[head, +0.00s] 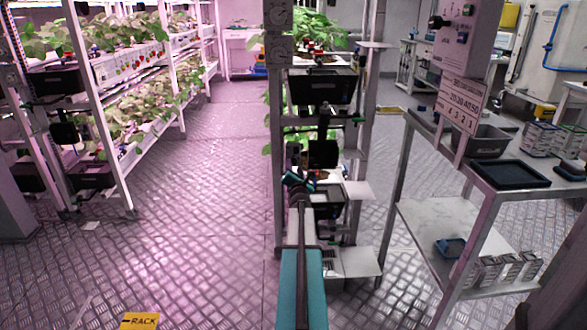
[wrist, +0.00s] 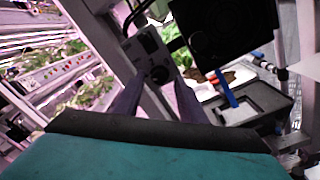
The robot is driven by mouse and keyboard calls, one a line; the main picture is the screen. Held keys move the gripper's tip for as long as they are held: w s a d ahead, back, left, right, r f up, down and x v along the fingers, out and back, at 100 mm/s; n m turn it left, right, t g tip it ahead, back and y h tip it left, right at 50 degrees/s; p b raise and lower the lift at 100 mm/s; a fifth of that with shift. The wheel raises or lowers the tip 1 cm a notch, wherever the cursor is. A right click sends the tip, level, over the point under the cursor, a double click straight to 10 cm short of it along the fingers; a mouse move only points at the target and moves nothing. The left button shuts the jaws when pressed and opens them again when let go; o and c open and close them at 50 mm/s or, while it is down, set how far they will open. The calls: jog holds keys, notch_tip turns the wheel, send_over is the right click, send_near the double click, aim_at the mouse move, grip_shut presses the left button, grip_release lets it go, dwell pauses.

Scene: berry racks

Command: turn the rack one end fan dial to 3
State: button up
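In the wrist view, the fan dial (wrist: 160,75) is a black round knob on a small grey box (wrist: 146,48) fixed to the rack's end post. Its pointer and number marks are too small to read. My gripper (wrist: 158,84) is open, with one dark finger on each side of the knob in the picture; I cannot tell whether they touch it. In the head view, my gripper (head: 301,182) is at the near end of the middle rack (head: 276,130), low on its post. The dial is not discernible there, partly behind my gripper.
A black box (wrist: 210,28) and a grey bin (wrist: 255,105) with a blue strip are close right of my gripper. Left is a planted rack (head: 95,110) beyond an open aisle (head: 200,190). Right is a metal table (head: 535,178) with a black tray (head: 510,174).

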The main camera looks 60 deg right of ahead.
jog(key=shift+w+d, duration=0.45)
jog(key=shift+d, duration=0.1)
grip_shut()
